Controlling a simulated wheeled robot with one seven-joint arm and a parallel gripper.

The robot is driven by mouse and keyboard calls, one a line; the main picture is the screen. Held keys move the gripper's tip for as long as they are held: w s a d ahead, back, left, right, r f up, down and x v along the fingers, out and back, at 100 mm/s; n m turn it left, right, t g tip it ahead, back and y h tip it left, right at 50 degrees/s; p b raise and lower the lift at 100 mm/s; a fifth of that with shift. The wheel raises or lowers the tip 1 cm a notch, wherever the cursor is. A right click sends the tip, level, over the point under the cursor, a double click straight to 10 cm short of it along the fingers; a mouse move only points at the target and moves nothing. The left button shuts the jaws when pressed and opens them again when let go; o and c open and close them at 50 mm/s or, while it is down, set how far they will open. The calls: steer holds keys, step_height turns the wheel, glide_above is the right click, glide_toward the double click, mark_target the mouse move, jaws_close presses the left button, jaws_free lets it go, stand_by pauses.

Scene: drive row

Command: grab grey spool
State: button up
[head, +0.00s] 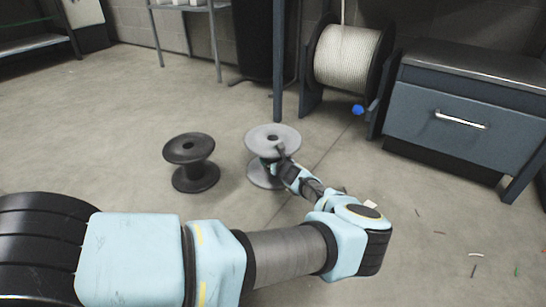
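The grey spool (262,140) stands upright on the concrete floor, near the middle of the head view. It has a wide round top flange with a dark centre hole, and a matching lower flange. My gripper (277,160) is at the spool's right front side, its tip overlapping the space between the two flanges. It hides part of the core and of the lower flange. Whether the fingers touch or enclose the core cannot be told from this view, nor whether they are open or shut. My arm reaches in from the lower left.
A black spool (190,150) stands left of the grey one. Behind are a rope reel (346,58) on a stand, a blue ball (358,110) and a blue-grey drawer cabinet (455,125). Small scraps lie on the floor at right. The floor at left is clear.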

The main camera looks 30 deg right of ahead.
jaws_close()
stand_by(0.4)
